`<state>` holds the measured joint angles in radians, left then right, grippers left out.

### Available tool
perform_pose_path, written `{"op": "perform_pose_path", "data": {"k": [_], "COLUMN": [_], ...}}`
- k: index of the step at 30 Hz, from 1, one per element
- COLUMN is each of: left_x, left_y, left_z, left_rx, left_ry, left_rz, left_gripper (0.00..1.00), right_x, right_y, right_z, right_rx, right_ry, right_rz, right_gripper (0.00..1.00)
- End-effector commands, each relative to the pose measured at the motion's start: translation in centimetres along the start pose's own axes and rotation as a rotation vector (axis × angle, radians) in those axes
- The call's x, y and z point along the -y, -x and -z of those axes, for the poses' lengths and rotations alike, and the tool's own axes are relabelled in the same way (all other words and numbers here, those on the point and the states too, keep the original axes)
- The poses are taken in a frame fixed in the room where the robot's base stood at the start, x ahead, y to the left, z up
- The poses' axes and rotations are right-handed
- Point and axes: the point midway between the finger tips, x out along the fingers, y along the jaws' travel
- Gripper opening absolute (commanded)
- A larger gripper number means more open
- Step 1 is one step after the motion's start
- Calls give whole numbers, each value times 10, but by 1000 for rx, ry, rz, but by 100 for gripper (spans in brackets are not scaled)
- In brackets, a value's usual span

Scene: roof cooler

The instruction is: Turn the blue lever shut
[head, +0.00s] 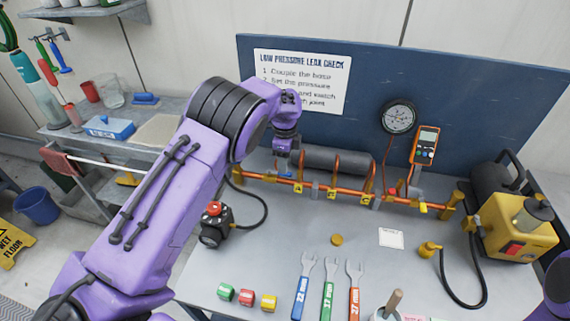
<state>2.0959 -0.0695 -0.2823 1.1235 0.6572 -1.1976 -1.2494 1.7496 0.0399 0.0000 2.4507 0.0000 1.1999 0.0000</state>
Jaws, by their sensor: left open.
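A copper pipe run (325,190) with several yellow fittings lies along the back of the grey bench, in front of a dark cylinder. A small blue piece (285,174), which looks like the blue lever, shows at the left part of the pipe. My left gripper (286,158) points down just above it, with the jaws open. The gripper and its wrist hide part of the lever, so I cannot tell its exact angle or whether the fingers touch it. My right gripper is out of view; only a purple piece of my right arm shows at the right edge.
A blue board with a gauge (398,118) and an orange meter (426,145) stands behind the pipe. A yellow pump (518,228) is at the right. Three wrenches (328,285) and several coloured blocks (247,297) lie in front. The bench middle is mostly clear.

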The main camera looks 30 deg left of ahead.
Motion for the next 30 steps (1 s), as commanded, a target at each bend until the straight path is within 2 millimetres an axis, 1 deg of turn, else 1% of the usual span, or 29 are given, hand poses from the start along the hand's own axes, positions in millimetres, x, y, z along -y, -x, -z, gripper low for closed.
{"op": "perform_pose_path", "data": {"k": [1, 3, 6, 9, 15, 17, 18, 19, 20, 22, 23, 30], "left_x": [-1, 0, 0, 0, 0, 0, 0, 0, 0, 0, 1, 0], "left_y": [-8, -19, -29, -34, -34, -34, -34, -34, -34, -34, -34, -34], "left_z": [0, 0, 0, 0, 0, 0, 0, 0, 0, 0, -3, 3], "left_rx": [3, 2, 1, 0, 0, 0, 0, 0, 0, 0, 0, 1], "left_ry": [-2, -1, -2, -1, -1, -1, -1, -1, -1, -1, 1, -29], "left_rz": [-3, -1, 0, 0, 1, 1, 1, 1, 1, 1, 1, 1], "left_gripper": [45, 45, 45, 45, 45, 25, 12, 2, 0, 0, 0, 0], "right_x": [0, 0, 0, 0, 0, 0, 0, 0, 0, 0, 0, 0], "right_y": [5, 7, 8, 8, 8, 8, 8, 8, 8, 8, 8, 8], "right_z": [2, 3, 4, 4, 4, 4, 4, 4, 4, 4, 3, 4], "right_rx": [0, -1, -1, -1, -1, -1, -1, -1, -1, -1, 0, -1], "right_ry": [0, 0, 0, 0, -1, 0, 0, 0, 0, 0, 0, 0], "right_rz": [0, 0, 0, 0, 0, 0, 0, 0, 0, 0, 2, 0], "right_gripper": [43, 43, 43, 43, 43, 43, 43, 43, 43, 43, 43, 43]}}
